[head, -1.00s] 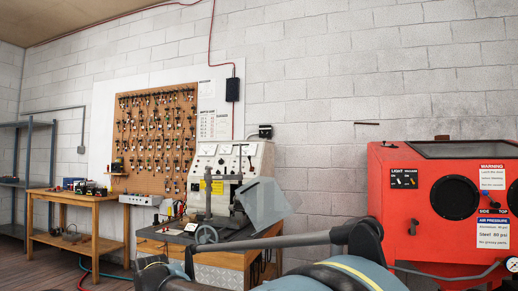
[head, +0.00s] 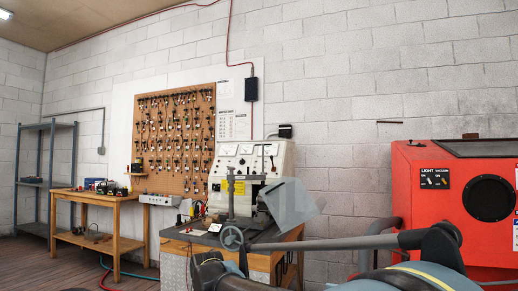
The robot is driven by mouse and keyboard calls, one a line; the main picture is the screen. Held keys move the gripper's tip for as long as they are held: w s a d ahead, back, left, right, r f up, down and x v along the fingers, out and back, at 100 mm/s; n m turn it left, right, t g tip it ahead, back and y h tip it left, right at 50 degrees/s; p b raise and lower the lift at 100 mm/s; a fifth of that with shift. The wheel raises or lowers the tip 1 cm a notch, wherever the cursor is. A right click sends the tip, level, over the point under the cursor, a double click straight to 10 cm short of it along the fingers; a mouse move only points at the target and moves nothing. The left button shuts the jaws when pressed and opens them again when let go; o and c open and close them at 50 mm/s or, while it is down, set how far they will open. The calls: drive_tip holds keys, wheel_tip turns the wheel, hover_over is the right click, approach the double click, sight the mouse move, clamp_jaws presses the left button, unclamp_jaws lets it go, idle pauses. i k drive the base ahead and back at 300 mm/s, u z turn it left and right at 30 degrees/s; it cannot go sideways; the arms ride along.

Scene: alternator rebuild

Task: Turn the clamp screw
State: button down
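The test bench (head: 237,160) with a pale gauge panel stands against the wall, left of centre in the head view. An upright grey clamp post (head: 231,200) rises at its front. A grey spoked handwheel (head: 232,238) shows low by the post; I cannot tell for sure whether it is the clamp screw. A translucent guard (head: 289,203) stands right of the post. My arm crosses the lower right of the picture in front of the bench. I cannot make out my gripper's fingers.
A red blasting cabinet (head: 461,180) fills the right side. A wooden table (head: 97,199) with small devices and a grey shelf rack (head: 47,183) stand left. Open floor shows at lower left.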

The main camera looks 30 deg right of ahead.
sight(263, 145)
drive_tip(key=u, duration=0.05)
drive_tip(key=i, duration=0.9)
